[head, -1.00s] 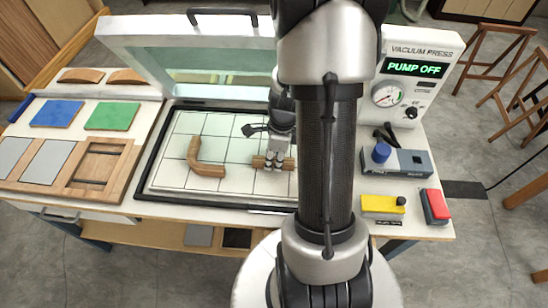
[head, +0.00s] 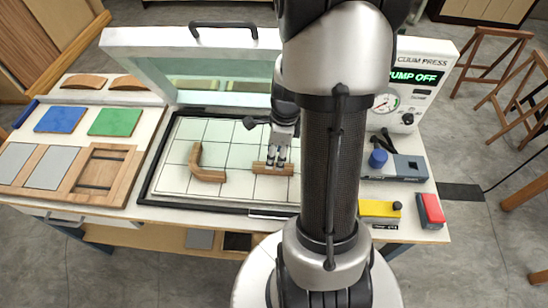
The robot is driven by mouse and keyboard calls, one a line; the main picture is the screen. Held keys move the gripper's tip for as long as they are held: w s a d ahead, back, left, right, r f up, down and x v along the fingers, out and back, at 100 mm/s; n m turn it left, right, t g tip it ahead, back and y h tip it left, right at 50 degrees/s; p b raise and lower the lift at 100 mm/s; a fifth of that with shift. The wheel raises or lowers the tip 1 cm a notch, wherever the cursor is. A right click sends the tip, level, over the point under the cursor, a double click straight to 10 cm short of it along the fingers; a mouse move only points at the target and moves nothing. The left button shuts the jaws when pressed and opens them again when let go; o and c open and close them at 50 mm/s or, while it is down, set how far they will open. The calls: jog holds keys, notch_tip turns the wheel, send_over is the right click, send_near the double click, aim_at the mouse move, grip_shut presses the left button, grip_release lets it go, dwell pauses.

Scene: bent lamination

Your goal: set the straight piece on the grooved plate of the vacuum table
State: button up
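The straight wooden piece (head: 271,168) lies on the pale grooved plate (head: 228,133) of the vacuum table, to the right of the curved wooden piece (head: 204,167). My gripper (head: 276,160) points down just above the straight piece, with its two fingers apart over it. The fingertips stand close to the wood; I cannot tell whether they touch it. My arm hides the right edge of the plate.
The lid (head: 190,50) stands open behind the plate. A press console (head: 420,85) reads PUMP OFF. Blue (head: 61,119) and green (head: 110,122) pads and a wooden tray (head: 132,181) are at left. Yellow (head: 377,209) and red (head: 432,208) blocks sit at front right.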

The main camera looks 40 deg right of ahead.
notch_tip(320, 180, up, 6)
jog(key=p, duration=0.2)
jog(key=shift+s+d+r, duration=0.25)
jog(key=shift+s, duration=0.1)
jog(key=a+r+n+t, duration=0.2)
jog(key=a+r+n, duration=1)
jog(key=a+n, duration=0.15)
jog(key=s+a+r+n+t, duration=0.1)
jog(key=s+a+r+n, duration=0.5)
jog(key=n, duration=0.8)
jog(key=shift+s+a+t+h, duration=0.3)
jog(key=shift+s+a+h, duration=0.1)
jog(key=shift+s+a, duration=0.65)
jog(key=shift+n, duration=0.25)
jog(key=shift+c, duration=0.2)
